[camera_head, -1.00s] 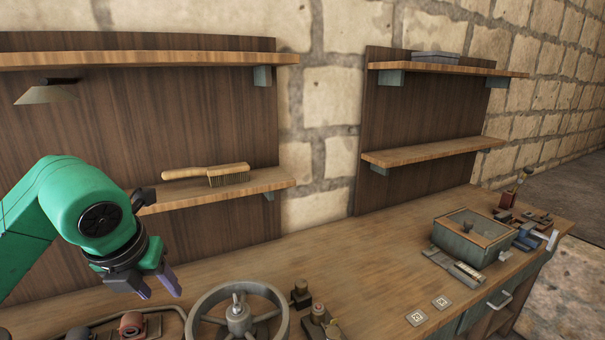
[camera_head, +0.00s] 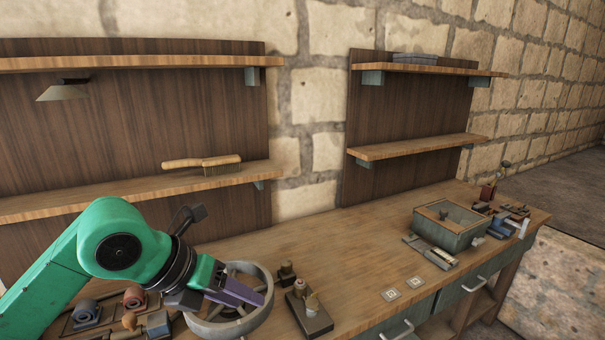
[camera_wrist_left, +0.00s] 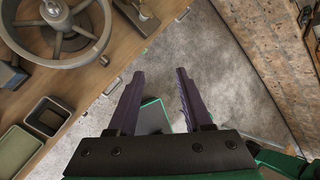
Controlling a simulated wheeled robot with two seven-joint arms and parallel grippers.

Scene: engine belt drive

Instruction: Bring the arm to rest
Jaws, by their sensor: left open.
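My left gripper (camera_head: 240,291) is open and empty. In the head view its purple fingers overlap the grey spoked wheel (camera_head: 262,318) at the front of the workbench (camera_head: 345,255). My green left arm comes in from the lower left. My right gripper is not in view.
A hand brush (camera_head: 200,163) lies on the left shelf. A glass-topped box (camera_head: 447,225) and small tools are at the bench's right. A block with small fittings (camera_head: 310,316) stands right of the wheel. The bench middle is clear.

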